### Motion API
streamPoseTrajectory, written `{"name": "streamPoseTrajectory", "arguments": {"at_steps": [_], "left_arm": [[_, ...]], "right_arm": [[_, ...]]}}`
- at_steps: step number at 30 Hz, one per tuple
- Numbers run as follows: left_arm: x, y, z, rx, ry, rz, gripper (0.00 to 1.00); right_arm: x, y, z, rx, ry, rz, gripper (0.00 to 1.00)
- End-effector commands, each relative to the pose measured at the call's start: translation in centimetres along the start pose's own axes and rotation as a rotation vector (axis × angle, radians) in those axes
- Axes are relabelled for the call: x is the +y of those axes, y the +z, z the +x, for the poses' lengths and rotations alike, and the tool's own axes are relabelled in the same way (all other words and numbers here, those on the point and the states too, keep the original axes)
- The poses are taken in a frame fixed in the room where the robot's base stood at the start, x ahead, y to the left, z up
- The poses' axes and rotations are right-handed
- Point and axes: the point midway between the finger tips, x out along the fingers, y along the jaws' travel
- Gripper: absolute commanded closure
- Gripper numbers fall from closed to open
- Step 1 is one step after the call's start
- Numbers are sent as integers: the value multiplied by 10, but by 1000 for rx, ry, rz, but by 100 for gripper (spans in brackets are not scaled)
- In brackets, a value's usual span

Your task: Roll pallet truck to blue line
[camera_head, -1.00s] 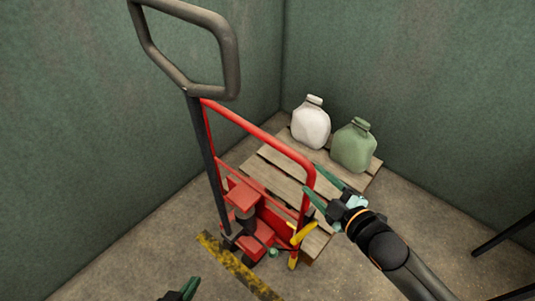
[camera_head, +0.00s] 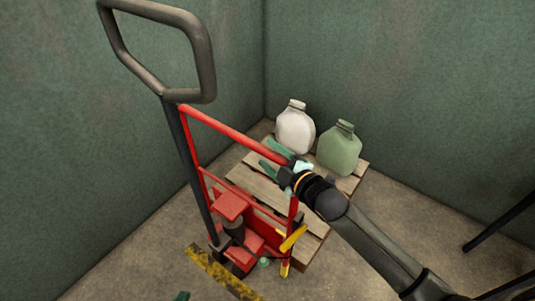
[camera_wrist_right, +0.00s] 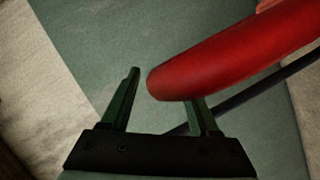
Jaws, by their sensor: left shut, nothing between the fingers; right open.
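The pallet truck has a red frame (camera_head: 240,135), a dark grey loop handle (camera_head: 207,60) and a yellow pedal (camera_head: 291,239). It stands upright in front of a wooden pallet. My right gripper (camera_head: 272,154) is open at the right end of the red top bar. In the right wrist view the red bar (camera_wrist_right: 235,50) covers the tip of one finger of my right gripper (camera_wrist_right: 165,90); I cannot tell whether they touch. Only a tip of my left gripper (camera_head: 182,296) shows at the bottom edge, shut and away from the truck. No blue line is in view.
A white jug (camera_head: 295,130) and a green jug (camera_head: 339,150) stand on the wooden pallet (camera_head: 255,181). Green walls (camera_head: 400,80) meet behind them. A worn yellow strip (camera_head: 215,268) lies on the floor before the truck. Dark legs (camera_head: 500,220) stand at right.

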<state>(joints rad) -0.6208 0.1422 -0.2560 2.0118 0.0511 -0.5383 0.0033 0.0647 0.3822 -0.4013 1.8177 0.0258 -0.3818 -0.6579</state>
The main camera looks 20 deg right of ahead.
Motion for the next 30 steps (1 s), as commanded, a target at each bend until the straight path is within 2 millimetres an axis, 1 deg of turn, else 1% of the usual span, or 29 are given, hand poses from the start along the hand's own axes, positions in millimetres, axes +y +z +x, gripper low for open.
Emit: {"name": "streamPoseTrajectory", "arguments": {"at_steps": [1, 3, 6, 14, 17, 30], "left_arm": [[0, 1, 1, 1, 0, 1, 100], [0, 1, 1, 1, 0, 1, 100], [0, 2, 1, 0, 0, 0, 100], [1, 8, -2, -11, 0, -3, 100], [0, 8, -2, -11, 0, -3, 100], [-1, 5, -1, -6, -2, -2, 100]], "right_arm": [[0, 0, 6, 1, 1, 0, 38], [0, 0, 11, 0, 1, -1, 38], [0, 0, 14, 0, 1, 0, 38], [0, 0, 15, 0, 0, 0, 38], [0, 0, 15, 0, 0, 0, 47], [0, 0, 15, 0, 0, 0, 97]]}}
